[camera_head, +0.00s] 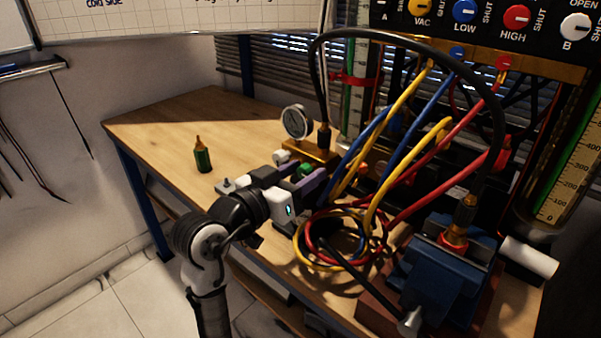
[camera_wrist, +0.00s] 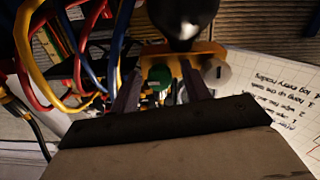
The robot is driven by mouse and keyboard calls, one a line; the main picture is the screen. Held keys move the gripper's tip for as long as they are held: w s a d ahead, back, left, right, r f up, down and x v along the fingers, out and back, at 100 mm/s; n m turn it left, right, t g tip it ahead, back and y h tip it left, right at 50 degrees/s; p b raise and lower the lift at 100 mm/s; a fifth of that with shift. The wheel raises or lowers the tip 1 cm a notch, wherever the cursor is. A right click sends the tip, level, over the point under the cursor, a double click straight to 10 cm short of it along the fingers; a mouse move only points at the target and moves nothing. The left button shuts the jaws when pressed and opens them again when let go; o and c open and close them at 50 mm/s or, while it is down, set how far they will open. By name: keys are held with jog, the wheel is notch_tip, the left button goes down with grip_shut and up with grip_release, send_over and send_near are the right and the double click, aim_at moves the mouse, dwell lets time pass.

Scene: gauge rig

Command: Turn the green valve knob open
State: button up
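The green valve knob (camera_head: 306,168) is on the brass manifold (camera_head: 318,152) at the table's back edge. It also shows in the wrist view as a green disc (camera_wrist: 160,76). My gripper (camera_head: 302,172) reaches toward the manifold with its two purple-grey fingers apart. In the wrist view the fingers of my gripper (camera_wrist: 161,78) lie to either side of the green knob, with gaps showing. Whether the fingertips reach fully around the knob is hard to tell. The knob's turn position is not readable.
A white knob (camera_wrist: 216,72) is close beside the green one. A round gauge (camera_head: 297,122) and a black hose (camera_head: 318,75) rise from the manifold. Coiled hoses (camera_head: 345,235) and a blue vise (camera_head: 445,275) crowd the right.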

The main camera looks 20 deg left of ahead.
jog(key=c, duration=0.9)
jog(key=shift+p, duration=0.3)
jog(key=n+p, duration=0.3)
jog(key=n, duration=0.1)
jog(key=shift+r, duration=0.2)
jog(key=n+p, duration=0.5)
jog(key=p, duration=0.1)
jog(key=shift+n, duration=0.3)
jog(key=n+p, duration=0.5)
jog(key=p, duration=0.1)
jog(key=shift+p, duration=0.35)
jog(key=n+p, duration=0.3)
jog(key=shift+f, duration=0.2)
jog(key=shift+f+n+p, duration=0.1)
jog(key=shift+n+p, duration=0.2)
